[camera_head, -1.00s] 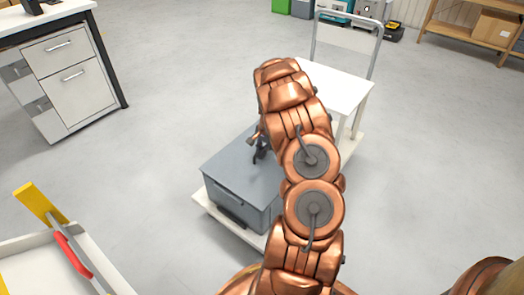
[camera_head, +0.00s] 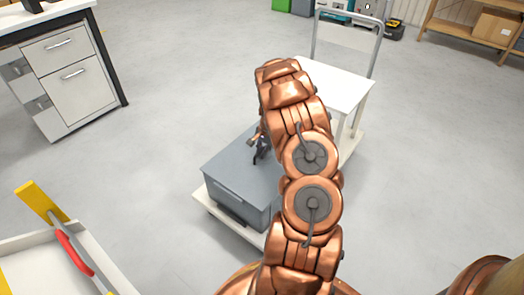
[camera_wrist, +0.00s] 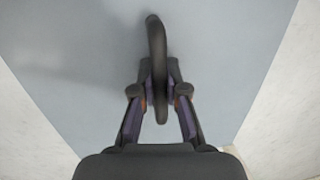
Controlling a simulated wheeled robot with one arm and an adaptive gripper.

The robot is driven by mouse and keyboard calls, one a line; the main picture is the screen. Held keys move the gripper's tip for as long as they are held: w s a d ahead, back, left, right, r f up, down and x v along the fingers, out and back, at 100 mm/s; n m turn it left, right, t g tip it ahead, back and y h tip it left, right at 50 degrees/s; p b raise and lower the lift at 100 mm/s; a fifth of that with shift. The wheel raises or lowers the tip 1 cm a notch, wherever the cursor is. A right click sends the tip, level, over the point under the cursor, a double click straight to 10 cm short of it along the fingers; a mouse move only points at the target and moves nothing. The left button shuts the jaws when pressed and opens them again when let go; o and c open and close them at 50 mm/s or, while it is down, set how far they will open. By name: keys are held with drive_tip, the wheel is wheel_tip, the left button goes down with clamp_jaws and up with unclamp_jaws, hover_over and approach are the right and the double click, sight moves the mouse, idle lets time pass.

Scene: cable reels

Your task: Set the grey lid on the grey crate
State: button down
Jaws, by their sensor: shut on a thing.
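The grey lid (camera_head: 229,163) lies flat over the top of the grey crate (camera_head: 236,204), which stands on the lower deck of a white cart. In the head view the lid looks level with the crate's rim; my arm hides its right part. My gripper (camera_head: 261,152) is above the lid, shut on its dark upright handle. In the wrist view the gripper (camera_wrist: 160,92) has both fingers against the dark handle (camera_wrist: 157,60), with the grey lid surface (camera_wrist: 80,75) filling the view below. Whether the lid's far edge is seated cannot be told.
The white cart (camera_head: 206,206) has a raised white shelf (camera_head: 338,86) and a grey push handle behind. A drawer cabinet (camera_head: 75,75) stands at upper left. A white tray (camera_head: 30,244) with yellow and red tools is at lower left. The floor between is clear.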

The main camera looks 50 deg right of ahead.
sight(267, 157)
drive_tip(key=c, duration=1.1)
unclamp_jaws()
drive_tip(key=r, duration=0.4)
drive_tip(key=s+d+r, duration=0.1)
drive_tip(key=r, duration=0.6)
drive_tip(key=shift+s+d+r, duration=0.15)
drive_tip(key=shift+s+r, duration=0.15)
drive_tip(key=shift+r, duration=0.1)
